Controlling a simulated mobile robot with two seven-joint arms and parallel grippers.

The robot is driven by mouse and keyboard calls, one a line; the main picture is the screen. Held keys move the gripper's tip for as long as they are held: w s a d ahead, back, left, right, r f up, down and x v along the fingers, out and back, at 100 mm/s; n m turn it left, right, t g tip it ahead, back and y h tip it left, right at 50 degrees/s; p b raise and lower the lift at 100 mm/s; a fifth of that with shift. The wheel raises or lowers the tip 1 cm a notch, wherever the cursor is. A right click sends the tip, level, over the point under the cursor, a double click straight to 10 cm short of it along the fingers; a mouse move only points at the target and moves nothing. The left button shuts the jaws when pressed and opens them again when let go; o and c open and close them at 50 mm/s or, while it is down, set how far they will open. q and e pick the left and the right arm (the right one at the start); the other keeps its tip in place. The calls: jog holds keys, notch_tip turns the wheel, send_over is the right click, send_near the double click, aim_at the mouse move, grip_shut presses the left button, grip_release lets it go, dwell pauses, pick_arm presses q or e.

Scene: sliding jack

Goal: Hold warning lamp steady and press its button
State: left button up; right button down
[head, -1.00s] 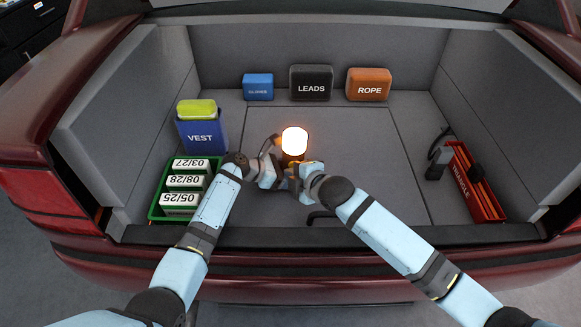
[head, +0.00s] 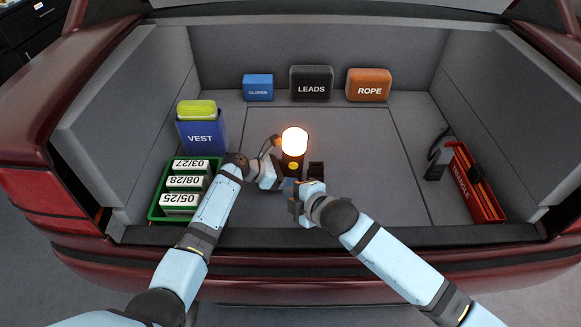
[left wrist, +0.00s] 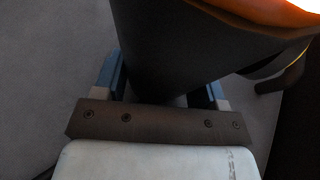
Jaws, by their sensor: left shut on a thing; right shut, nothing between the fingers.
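The warning lamp (head: 294,143) stands upright on the trunk floor, with its dome glowing orange-white. A yellow button (head: 293,166) shows on the front of its dark body. My left gripper (head: 279,178) is shut on the lamp's body from the left. In the left wrist view the dark lamp body (left wrist: 185,50) sits between the two fingers, and the orange glow shows at the upper right. My right gripper (head: 301,188) is shut and empty, just in front of and below the button, apart from it. Its fingertips are partly hidden by its own wrist.
A green crate (head: 154,212) with date-labelled boxes and a blue VEST bin (head: 203,137) stand at the left. Blue, black LEADS (head: 311,83) and orange ROPE (head: 368,84) cases line the back. A red TRIANGLE box (head: 473,185) is at the right.

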pick_arm(q)
jog(key=o, duration=0.9)
